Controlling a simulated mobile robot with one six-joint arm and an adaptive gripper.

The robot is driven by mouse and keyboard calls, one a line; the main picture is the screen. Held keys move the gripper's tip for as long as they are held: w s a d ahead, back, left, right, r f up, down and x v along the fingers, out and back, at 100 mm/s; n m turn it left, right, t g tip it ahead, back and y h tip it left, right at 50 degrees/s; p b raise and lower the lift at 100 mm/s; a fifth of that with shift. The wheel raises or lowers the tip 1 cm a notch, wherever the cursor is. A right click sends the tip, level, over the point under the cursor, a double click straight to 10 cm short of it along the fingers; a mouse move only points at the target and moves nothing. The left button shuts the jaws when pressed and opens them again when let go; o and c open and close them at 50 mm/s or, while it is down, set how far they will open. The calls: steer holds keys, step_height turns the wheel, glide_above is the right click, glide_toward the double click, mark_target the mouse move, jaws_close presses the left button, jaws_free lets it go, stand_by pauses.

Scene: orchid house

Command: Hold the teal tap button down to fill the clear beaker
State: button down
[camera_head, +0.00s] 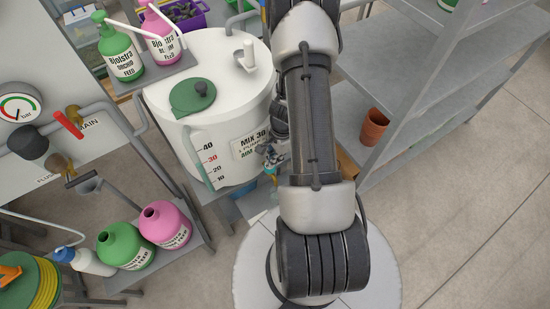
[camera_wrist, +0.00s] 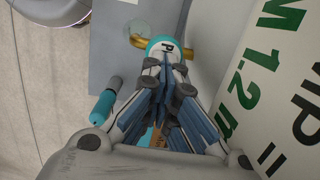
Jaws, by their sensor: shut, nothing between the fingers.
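In the wrist view, the teal tap button (camera_wrist: 161,44) with a white top marked P sits on a brass tap (camera_wrist: 190,53). My gripper (camera_wrist: 167,68) is shut and empty, its fingertips right at the button's near edge and covering part of it. Whether they touch or press it, I cannot tell. A clear round outline, probably the clear beaker (camera_wrist: 139,30), shows beside the tap over a grey surface; its fill level cannot be read. In the head view, my gripper (camera_head: 271,157) is small beside the white tank, partly hidden by my arm.
The white mix tank (camera_head: 225,100) stands close beside my gripper. A teal and grey pen-like object (camera_wrist: 105,105) lies left of the fingers. Bottles (camera_head: 125,245) stand on a stand at left. Grey shelving with a terracotta pot (camera_head: 374,127) is at right. Floor is clear at lower right.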

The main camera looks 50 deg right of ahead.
stand_by(0.4)
step_height(320, 180, up, 14)
steer(key=d+p, duration=0.1)
steer(key=p, duration=0.7)
steer(key=shift+s+d, duration=0.3)
steer(key=shift+s, duration=0.05)
steer(key=shift+f, duration=0.1)
stand_by(0.3)
